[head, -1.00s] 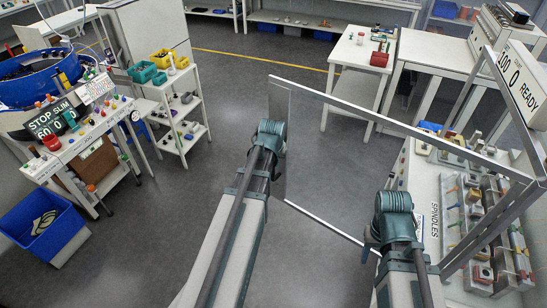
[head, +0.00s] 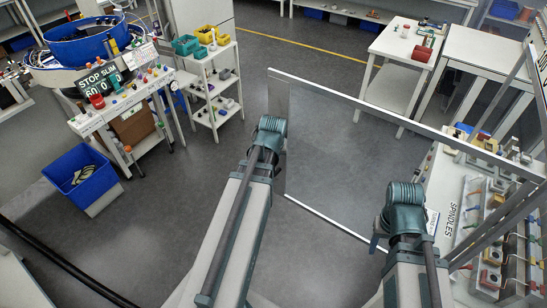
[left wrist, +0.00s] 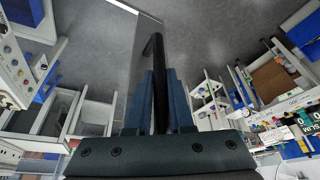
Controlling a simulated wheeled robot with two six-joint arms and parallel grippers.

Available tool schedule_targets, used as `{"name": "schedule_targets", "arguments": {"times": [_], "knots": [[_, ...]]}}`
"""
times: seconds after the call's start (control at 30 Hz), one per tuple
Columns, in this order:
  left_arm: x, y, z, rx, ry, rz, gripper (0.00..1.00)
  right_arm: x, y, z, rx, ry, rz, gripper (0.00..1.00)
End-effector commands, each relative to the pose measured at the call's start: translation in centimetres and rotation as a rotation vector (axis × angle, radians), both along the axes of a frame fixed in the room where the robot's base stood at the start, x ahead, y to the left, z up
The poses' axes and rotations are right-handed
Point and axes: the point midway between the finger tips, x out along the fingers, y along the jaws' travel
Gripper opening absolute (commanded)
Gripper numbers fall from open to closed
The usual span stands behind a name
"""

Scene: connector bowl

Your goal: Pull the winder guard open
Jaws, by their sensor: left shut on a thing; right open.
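The winder guard (head: 335,150) is a clear panel with a pale metal frame. Its near edge is beside my left wrist in the head view, and its top rail runs right toward the winder bench. It stands swung out over the floor. My left gripper (left wrist: 160,74) is shut on the guard's black handle (left wrist: 157,55), which stands between its blue fingers in the left wrist view. In the head view, the left fingers are hidden behind my wrist. My right gripper (head: 376,243) is open and empty, low in front of the guard, partly hidden by its own wrist.
The winder bench with spindles (head: 490,235) is at the right. A white table (head: 390,85) stands behind the guard. At the left are a control bench with a blue bowl (head: 90,45), a shelf cart (head: 210,90) and a blue bin (head: 85,180). Grey floor between is clear.

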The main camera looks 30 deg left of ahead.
Motion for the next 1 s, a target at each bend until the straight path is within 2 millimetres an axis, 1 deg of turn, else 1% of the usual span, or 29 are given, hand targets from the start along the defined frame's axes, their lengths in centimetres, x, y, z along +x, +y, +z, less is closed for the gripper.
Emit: {"name": "schedule_targets", "arguments": {"times": [0.07, 0.1, 0.17, 0.2, 0.23, 0.53, 0.67, 0.87, 1.0], "knots": [[0.0, 0.0, 0.0, 0.001, -0.002, 0.000, 0.00, 0.0, 0.0, 0.0, 0.000, 0.000, 0.000, 0.50], [0.0, 0.0, 0.0, 0.001, -0.002, 0.000, 0.27, 0.0, 0.0, 0.0, 0.000, 0.000, 0.000, 0.50], [0.0, 0.0, 0.0, 0.001, -0.002, 0.000, 0.38, 0.0, 0.0, 0.0, 0.000, 0.000, 0.000, 0.50], [0.0, 0.0, 0.0, 0.000, -0.001, 0.000, 0.45, 0.0, 0.0, 0.0, 0.000, 0.000, 0.000, 0.50], [0.0, 0.0, 0.0, 0.000, -0.001, 0.000, 0.50, 0.0, 0.0, 0.0, 0.000, 0.000, 0.000, 0.50], [0.0, 0.0, 0.0, 0.000, 0.000, 0.000, 0.50, 0.0, 0.0, 0.0, 0.000, 0.000, 0.000, 0.50], [-0.1, 0.0, 0.4, 0.000, 0.000, 0.000, 0.50, 0.0, 0.0, 0.4, 0.000, 0.000, -0.001, 0.50], [-0.5, -0.3, 2.0, 0.000, 0.000, -0.002, 0.50, 0.0, 0.0, 2.0, 0.001, 0.000, -0.003, 0.50], [-0.9, -0.5, 3.8, 0.000, 0.000, -0.003, 0.50, 0.0, 0.0, 3.8, 0.001, 0.000, -0.005, 0.50]]}}
